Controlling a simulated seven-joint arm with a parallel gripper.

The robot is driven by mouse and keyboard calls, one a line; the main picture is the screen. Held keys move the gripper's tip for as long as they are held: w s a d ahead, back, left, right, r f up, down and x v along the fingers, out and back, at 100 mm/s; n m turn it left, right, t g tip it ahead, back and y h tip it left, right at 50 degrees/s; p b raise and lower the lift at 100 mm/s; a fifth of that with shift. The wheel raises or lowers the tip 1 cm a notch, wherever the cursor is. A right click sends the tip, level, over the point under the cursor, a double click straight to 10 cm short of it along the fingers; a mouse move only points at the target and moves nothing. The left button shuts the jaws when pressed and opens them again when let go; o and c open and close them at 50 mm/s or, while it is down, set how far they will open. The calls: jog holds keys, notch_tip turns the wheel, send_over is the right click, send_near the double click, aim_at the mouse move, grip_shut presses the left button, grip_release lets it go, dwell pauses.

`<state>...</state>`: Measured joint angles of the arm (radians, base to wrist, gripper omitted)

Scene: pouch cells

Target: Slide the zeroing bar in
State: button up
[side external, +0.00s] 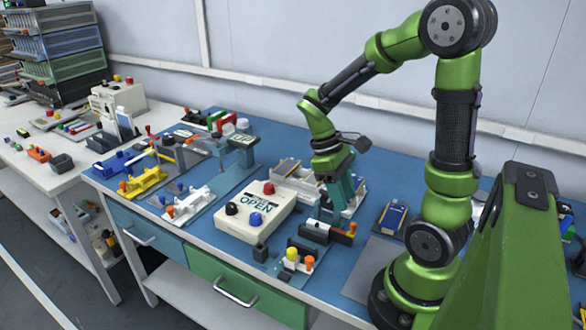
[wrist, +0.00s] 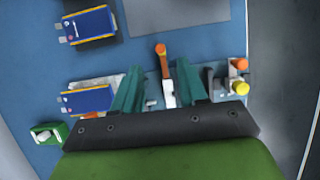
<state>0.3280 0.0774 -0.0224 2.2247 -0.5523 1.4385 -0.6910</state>
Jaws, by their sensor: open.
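My gripper (side external: 342,192) hangs low over the blue bench mat, beside a pale fixture. In the wrist view my gripper (wrist: 158,88) has its two teal fingers apart. A blue pouch cell (wrist: 86,100) lies on a pale holder left of the fingers. A fixture with orange and yellow knobs (wrist: 235,82) stands to the right. My gripper's body hides the nearer area.
A cream box marked OPEN (side external: 255,212) stands left of my gripper. A dark block with an orange end (side external: 328,232) and a knobbed fixture (side external: 297,260) stand near the front edge. Another pouch cell (side external: 394,218) lies to the right. Yellow (side external: 143,181) and white (side external: 187,203) fixtures stand at left.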

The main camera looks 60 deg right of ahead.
aim_at(353, 223)
jog(key=x, duration=0.6)
jog(key=shift+f, duration=0.15)
grip_shut()
